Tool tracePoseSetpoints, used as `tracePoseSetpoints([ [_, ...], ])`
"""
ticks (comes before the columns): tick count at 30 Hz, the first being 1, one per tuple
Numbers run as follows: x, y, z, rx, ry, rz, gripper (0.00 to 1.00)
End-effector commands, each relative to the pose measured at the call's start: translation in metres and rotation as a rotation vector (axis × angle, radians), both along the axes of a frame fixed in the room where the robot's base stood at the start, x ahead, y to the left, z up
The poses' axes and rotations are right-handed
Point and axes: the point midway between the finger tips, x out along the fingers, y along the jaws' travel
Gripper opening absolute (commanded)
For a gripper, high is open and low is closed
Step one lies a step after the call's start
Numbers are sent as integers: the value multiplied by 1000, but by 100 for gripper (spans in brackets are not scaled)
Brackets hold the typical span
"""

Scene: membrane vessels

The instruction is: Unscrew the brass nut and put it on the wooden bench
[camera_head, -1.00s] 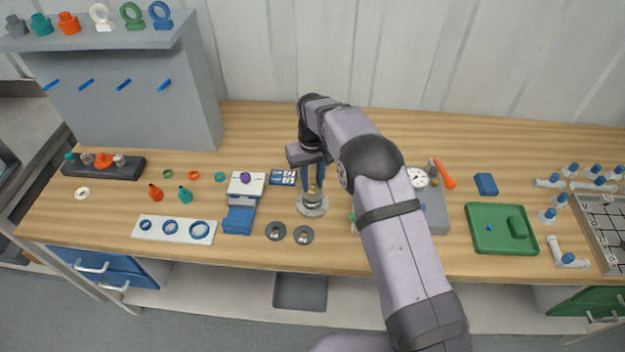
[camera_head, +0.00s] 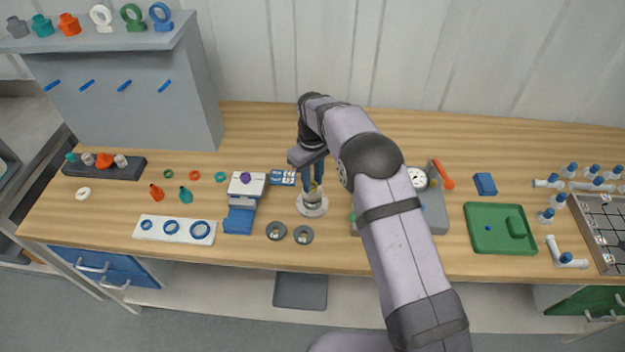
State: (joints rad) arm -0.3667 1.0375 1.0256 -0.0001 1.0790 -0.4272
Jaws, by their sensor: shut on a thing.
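The brass nut (camera_head: 314,187) sits at the top of a small grey metal vessel with a round flange base (camera_head: 313,207), standing upright on the wooden bench (camera_head: 265,121). My gripper (camera_head: 314,184) points down over the vessel. Its blue fingers are shut on the brass nut, which is partly hidden between them. The thread under the nut is too small to make out.
A grey gauge unit (camera_head: 433,212) and green tray (camera_head: 502,249) are to the right. Bare bench lies behind.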

Motion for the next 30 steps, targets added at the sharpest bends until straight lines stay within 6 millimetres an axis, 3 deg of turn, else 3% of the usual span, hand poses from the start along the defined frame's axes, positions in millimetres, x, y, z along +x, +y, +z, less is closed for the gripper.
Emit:
tracePoseSetpoints([
  [15,0,0,27,1,-2,-1,0],
  [23,2,-1,25,1,-2,-11,0],
  [30,20,-13,16,1,-3,-161,0],
])
